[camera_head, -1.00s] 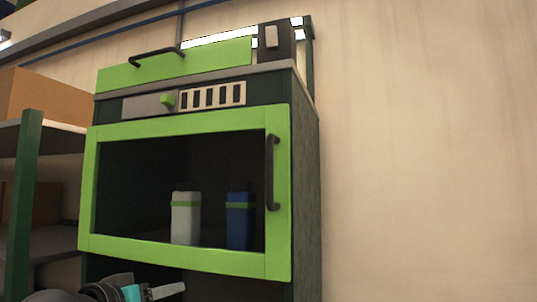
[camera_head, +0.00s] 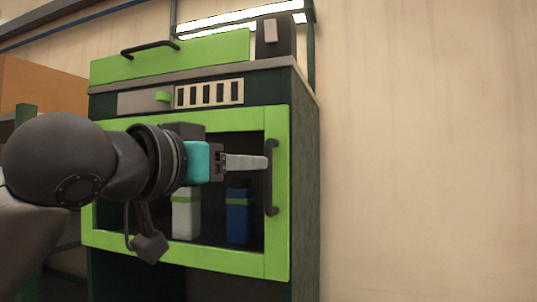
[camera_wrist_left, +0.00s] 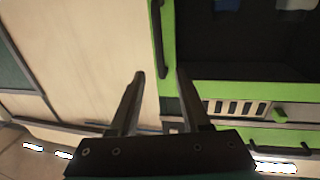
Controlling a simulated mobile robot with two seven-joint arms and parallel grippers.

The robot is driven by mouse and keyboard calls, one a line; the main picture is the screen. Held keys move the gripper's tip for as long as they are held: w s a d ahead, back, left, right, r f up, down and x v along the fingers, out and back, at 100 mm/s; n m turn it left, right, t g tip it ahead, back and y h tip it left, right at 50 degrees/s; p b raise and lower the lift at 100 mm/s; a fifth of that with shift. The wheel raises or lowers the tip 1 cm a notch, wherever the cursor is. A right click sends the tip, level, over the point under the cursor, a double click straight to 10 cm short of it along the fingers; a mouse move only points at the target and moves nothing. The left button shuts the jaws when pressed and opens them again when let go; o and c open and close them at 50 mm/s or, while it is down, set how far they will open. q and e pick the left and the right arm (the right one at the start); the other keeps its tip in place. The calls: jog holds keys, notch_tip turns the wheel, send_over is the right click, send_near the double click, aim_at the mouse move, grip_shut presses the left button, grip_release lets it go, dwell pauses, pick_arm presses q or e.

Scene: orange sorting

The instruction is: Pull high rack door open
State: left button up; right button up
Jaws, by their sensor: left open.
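The high rack door (camera_head: 277,225) is a green frame around a dark window, on the front of a dark cabinet, and looks shut. Its dark vertical handle (camera_head: 270,180) is on the right side of the frame. My left gripper (camera_head: 264,162) is at the upper part of the handle, its grey fingers pointing right. In the left wrist view, the picture is turned over; the open fingers (camera_wrist_left: 160,74) spread to either side of the line of the handle (camera_wrist_left: 158,40), with the handle's end near the gap. Whether they touch it I cannot tell. My right gripper is not in view.
A white bottle (camera_head: 186,218) and a blue bottle (camera_head: 238,216) stand behind the window. Above are a vented panel (camera_head: 210,93) and a green upper flap (camera_head: 175,55) with its own handle. Boxes (camera_head: 40,85) are on a shelf at left. Bare wall is at right.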

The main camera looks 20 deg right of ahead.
pick_arm(q)
jog(key=p, duration=0.3)
send_over(268, 205)
jog(key=shift+w+d, duration=0.1)
jog(key=shift+w, duration=0.25)
jog(key=shift+b, duration=0.3)
grip_shut()
dwell(0.9)
